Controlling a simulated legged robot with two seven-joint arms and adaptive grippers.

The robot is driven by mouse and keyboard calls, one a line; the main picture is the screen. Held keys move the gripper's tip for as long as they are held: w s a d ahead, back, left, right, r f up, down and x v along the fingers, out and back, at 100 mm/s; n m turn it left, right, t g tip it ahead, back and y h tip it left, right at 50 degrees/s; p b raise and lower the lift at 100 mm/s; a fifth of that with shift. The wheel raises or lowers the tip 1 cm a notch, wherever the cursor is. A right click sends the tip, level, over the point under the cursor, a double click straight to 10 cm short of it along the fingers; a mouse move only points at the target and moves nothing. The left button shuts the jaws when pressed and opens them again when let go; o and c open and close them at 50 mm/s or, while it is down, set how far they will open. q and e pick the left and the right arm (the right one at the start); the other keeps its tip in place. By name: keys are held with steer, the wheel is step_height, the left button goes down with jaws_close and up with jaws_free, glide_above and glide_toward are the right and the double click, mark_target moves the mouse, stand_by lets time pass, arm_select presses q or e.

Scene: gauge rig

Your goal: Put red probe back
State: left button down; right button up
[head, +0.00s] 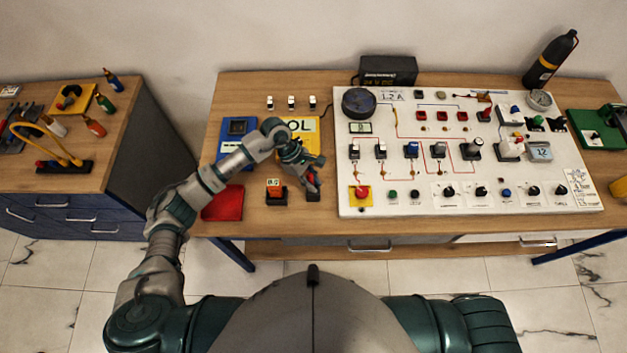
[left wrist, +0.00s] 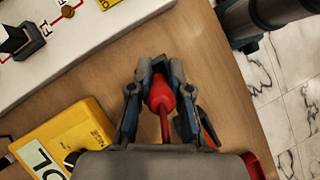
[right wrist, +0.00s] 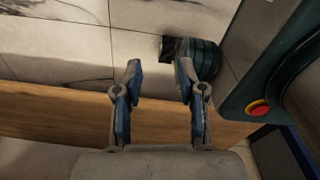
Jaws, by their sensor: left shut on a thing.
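The red probe (left wrist: 160,92) is between the closed fingers of my left gripper (left wrist: 160,72), and a red lead runs back from it. In the head view my left gripper (head: 311,181) is at the table's front part, just in front of the yellow meter (head: 312,145) reading "OL". A small dark block (head: 314,196) lies right below the gripper there; I cannot tell whether the probe touches it. The probe's tip is hidden in the left wrist view. My right gripper (right wrist: 158,75) is open and empty over the floor by the table edge.
A small dark stand with an orange-red item (head: 276,190) is just left of the gripper. A red tray (head: 222,204) lies farther left, and a blue meter (head: 236,134) behind it. The white gauge panel (head: 470,200) stands close on the right.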

arm_select(q)
steer(key=shift+w+a+f, duration=0.15)
steer(key=shift+a+f, duration=0.25)
steer(key=shift+f, duration=0.05)
steer(key=c, duration=1.3)
jaws_free()
steer(key=shift+d, duration=0.25)
steer(key=shift+c, duration=0.2)
steer(key=shift+o, duration=1.2)
steer(key=shift+d+r, duration=0.2)
steer(key=shift+d, duration=0.3)
steer(key=b+v, duration=0.2)
steer(key=v, duration=1)
steer(key=shift+r+b, duration=0.2)
steer(key=shift+b, duration=0.15)
arm_select(e)
step_height(320, 180, down, 2)
steer(key=shift+w+f, duration=0.1)
steer(key=shift+f, duration=0.15)
arm_select(q)
steer(key=shift+a, duration=0.1)
